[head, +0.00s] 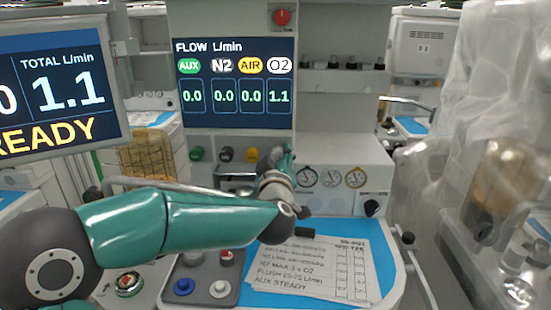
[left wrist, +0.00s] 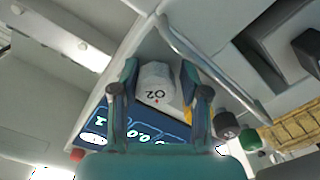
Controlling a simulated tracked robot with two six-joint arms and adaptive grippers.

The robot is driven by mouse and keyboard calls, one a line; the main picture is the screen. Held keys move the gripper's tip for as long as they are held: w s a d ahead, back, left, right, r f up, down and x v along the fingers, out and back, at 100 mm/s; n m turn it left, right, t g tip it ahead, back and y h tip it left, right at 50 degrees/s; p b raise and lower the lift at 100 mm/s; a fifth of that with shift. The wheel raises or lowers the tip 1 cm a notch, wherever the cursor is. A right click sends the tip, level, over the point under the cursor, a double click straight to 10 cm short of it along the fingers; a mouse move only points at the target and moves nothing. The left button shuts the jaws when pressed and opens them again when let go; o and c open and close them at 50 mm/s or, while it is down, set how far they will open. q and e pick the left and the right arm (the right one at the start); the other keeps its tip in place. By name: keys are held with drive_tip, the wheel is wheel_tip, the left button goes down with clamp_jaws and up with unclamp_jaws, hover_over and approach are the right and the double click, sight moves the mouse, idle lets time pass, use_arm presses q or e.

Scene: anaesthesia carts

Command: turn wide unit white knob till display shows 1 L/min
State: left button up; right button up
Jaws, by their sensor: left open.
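The white O2 knob (left wrist: 156,86) sits between the two fingers of my left gripper (left wrist: 159,68) in the left wrist view. The fingers are open, one on each side of the knob; I cannot tell whether they touch it. In the head view my left gripper (head: 286,160) is at the right end of the knob row and hides the white knob. The flow display (head: 234,84) reads 1.1 under O2 and 0.0 under AUX, N2 and AIR. The left screen (head: 62,85) shows TOTAL 1.1 L/min. My right gripper is not in view.
Green (head: 197,153), black (head: 226,153) and yellow (head: 252,154) knobs sit left of my gripper. A metal rail (left wrist: 207,66) runs close beside the fingers. Several gauges (head: 331,177) are at right. A printed checklist (head: 305,268) lies on the blue worktop below.

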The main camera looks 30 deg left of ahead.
use_arm(q)
drive_tip(key=shift+d, duration=0.15)
drive_tip(key=v, duration=1.1)
drive_tip(key=shift+s, duration=0.45)
